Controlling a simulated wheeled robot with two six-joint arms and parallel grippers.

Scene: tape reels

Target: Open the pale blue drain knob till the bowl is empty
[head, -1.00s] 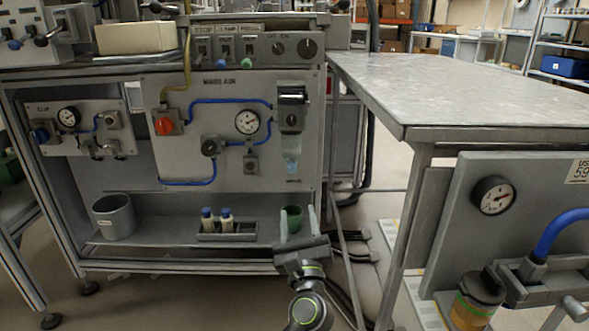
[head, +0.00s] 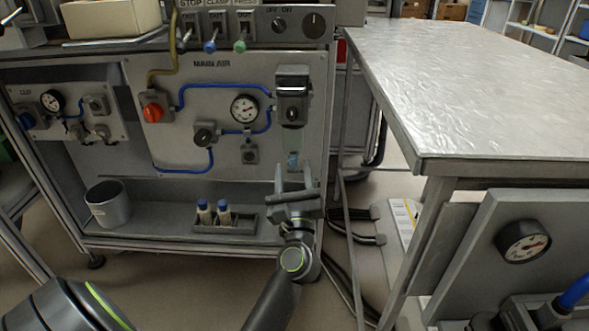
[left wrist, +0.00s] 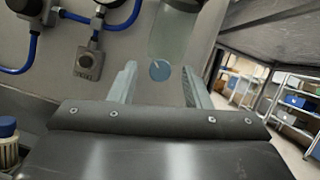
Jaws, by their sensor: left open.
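The pale blue drain knob (head: 292,160) is at the bottom of the clear bowl of the filter unit (head: 292,82) on the right of the main air panel. In the left wrist view the knob (left wrist: 160,70) shows as a round pale blue disc under the bowl (left wrist: 174,32). My left gripper (head: 292,176) is open and empty, just below and in front of the knob. In the left wrist view the knob appears between its two fingertips, without visible contact. I cannot make out the liquid level in the bowl. My right gripper is not in view.
A red knob (head: 153,112), blue hoses and a gauge (head: 244,108) sit on the same panel. A grey bin (head: 108,205) and a rack with blue-capped bottles (head: 226,222) stand on the shelf below. A metal-topped table (head: 470,90) stands close on the right.

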